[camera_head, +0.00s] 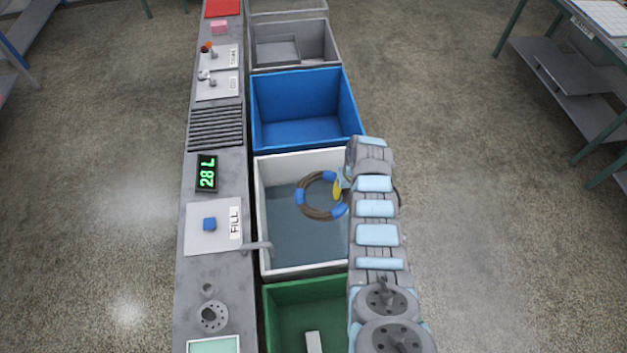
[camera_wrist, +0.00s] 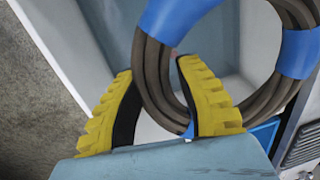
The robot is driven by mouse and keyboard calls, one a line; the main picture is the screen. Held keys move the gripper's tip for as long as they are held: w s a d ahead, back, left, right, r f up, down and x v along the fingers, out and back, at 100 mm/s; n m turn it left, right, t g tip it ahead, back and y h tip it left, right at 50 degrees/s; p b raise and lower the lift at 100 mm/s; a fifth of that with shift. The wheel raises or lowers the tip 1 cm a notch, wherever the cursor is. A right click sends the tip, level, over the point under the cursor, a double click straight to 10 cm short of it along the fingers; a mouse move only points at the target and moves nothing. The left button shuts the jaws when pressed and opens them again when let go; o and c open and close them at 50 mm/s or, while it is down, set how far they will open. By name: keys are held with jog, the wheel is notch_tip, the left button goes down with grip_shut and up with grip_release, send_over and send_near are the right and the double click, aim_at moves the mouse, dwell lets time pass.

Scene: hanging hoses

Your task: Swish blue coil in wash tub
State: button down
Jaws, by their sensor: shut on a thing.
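The blue coil (camera_head: 310,212), a brown hose ring with blue bands, is at the white wash tub (camera_head: 259,215) in the head view. Bluish-grey water (camera_head: 290,240) shows in the tub. I cannot tell whether the coil touches the water. My gripper (camera_head: 340,189) is at the coil's right side, partly hidden by my arm. In the wrist view its yellow fingers (camera_wrist: 157,70) are shut on the brown hose of the coil (camera_wrist: 152,85), which passes between them. A blue band (camera_wrist: 170,18) sits just above the fingers. My arm covers the tub's right side.
A blue bin (camera_head: 300,108) stands beyond the tub, and a green bin (camera_head: 285,310) stands nearer. A grey counter (camera_head: 190,285) runs along the left, with a FILL panel (camera_head: 222,238), a display reading 28 L (camera_head: 207,173) and a spout (camera_head: 258,247) reaching over the tub's edge.

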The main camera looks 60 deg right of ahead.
jog(key=shift+s+f, duration=0.3)
jog(key=shift+s, duration=0.05)
notch_tip(320, 180, down, 43)
jog(key=b, duration=3.9)
jog(key=shift+f+b, duration=0.15)
jog(key=shift+b, duration=0.15)
jog(key=shift+w+a, duration=0.1)
jog(key=shift+w, duration=0.05)
jog(key=shift+w+a+p, duration=0.35)
jog(key=shift+w+a, duration=0.35)
jog(key=shift+w, duration=0.15)
jog(key=shift+w+a+p, duration=0.3)
jog(key=shift+w+a, duration=0.35)
jog(key=shift+w, duration=0.2)
jog(key=shift+s+d, duration=0.1)
jog(key=shift+s, duration=0.05)
